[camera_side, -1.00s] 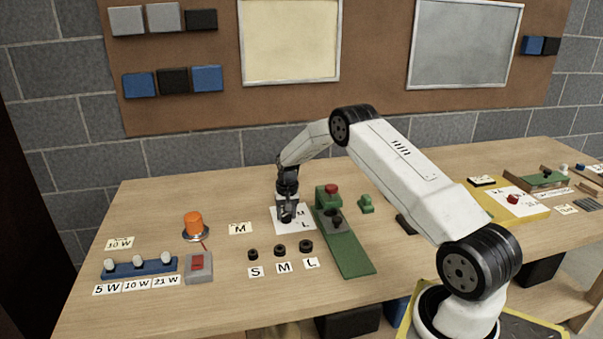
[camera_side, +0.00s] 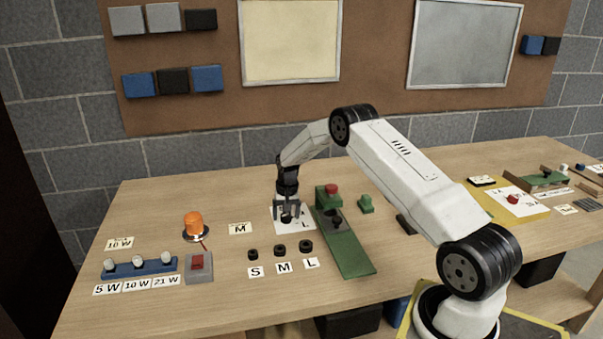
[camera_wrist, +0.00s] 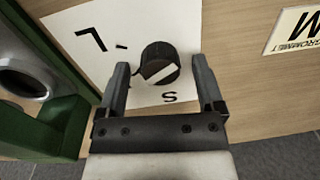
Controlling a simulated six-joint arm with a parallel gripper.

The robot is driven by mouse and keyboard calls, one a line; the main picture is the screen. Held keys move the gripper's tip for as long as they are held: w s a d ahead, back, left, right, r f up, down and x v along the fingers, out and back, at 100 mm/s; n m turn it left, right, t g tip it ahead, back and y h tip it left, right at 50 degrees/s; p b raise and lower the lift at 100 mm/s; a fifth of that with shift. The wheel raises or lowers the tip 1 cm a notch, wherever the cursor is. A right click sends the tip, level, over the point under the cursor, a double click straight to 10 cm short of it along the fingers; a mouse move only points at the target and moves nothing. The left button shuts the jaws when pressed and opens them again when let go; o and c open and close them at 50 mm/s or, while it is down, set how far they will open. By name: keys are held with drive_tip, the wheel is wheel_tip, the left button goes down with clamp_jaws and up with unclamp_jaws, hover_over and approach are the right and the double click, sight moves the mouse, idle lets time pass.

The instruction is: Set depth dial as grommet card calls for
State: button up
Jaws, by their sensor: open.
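The depth dial (camera_wrist: 160,62) is a black round knob with a white stripe, on a white plate (camera_wrist: 70,20). The stripe slants from lower left to upper right; I cannot tell which end points. In the wrist view L is at upper left and S below the dial; M is hidden, probably behind the left finger. My gripper (camera_wrist: 160,66) is open, one finger on each side of the dial, with gaps visible. In the side view my gripper (camera_side: 287,209) is over the dial (camera_side: 286,218). The grommet card (camera_side: 240,229) reads M; it also shows upside down in the wrist view (camera_wrist: 297,30).
A green press (camera_side: 345,245) with a red button stands close right of the plate. Black grommets (camera_side: 280,251) lie in front, labelled S, M, L. An orange lamp (camera_side: 194,224), blue bulb rack (camera_side: 139,267) and red-button box (camera_side: 198,267) are at left.

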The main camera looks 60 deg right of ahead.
sight(286, 216)
drive_tip(key=shift+s+d+r, duration=0.1)
drive_tip(key=shift+s+r, duration=0.05)
drive_tip(key=shift+r, duration=3.75)
drive_tip(key=shift+a+r, duration=0.25)
drive_tip(key=shift+a, duration=0.25)
drive_tip(key=s+a+r+n+t, duration=0.1)
drive_tip(key=s+a+r+n, duration=0.25)
drive_tip(key=s+a, duration=0.55)
drive_tip(key=s+a+r+n+t, duration=0.1)
drive_tip(key=s+a+r+n, duration=0.3)
drive_tip(key=a, duration=0.9)
drive_tip(key=s+a+f+n, duration=0.1)
drive_tip(key=s+a, duration=0.3)
drive_tip(key=s, duration=0.6)
drive_tip(key=shift+a+n, duration=0.3)
drive_tip(key=shift+n, duration=0.35)
drive_tip(key=shift+c, duration=0.3)
